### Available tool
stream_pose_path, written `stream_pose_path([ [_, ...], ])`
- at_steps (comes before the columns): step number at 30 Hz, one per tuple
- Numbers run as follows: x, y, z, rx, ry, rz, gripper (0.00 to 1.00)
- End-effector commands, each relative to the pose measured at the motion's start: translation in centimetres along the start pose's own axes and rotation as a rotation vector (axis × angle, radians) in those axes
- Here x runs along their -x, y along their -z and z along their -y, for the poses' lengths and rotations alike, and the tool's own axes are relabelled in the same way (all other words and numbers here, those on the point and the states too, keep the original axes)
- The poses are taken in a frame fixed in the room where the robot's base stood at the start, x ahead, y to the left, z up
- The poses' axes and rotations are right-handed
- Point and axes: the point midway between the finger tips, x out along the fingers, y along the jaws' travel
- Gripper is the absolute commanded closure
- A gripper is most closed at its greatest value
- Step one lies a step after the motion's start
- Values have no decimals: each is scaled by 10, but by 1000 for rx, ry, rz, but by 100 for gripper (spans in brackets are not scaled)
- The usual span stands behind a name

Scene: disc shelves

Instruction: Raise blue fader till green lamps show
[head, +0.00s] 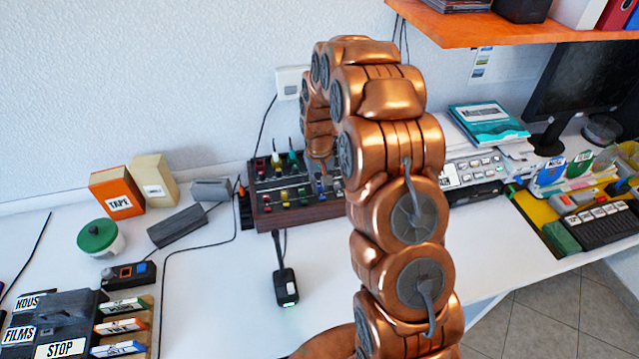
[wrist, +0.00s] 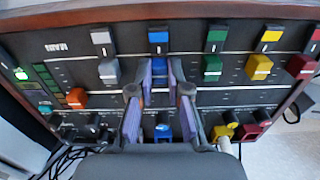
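In the wrist view the control desk (wrist: 120,20) fills the picture, with a row of coloured fader caps. The blue fader cap (wrist: 160,71) sits between the two purple-padded fingers of my gripper (wrist: 160,80), under a blue label (wrist: 158,36). The fingers stand one on each side of it with little room; firm contact is not visible. At the desk's left, one small green lamp (wrist: 20,73) glows, and a column of dark green lamps (wrist: 44,82) stands beside it. In the head view the desk (head: 300,210) is partly hidden behind my copper arm.
A grey fader (wrist: 109,72) lies left of the blue one, and a green fader (wrist: 212,67) right of it. An orange knob (wrist: 76,98) is at lower left. Orange tape box (head: 116,192) stands left of the desk.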

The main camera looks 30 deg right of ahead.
Motion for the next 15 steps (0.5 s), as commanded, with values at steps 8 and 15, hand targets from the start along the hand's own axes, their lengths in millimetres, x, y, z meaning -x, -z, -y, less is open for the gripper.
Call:
stream_pose_path([
  [8, 0, 0, 0, 0, 0, 0, 100],
  [15, 0, 0, 0, 0, 0, 0, 100],
])
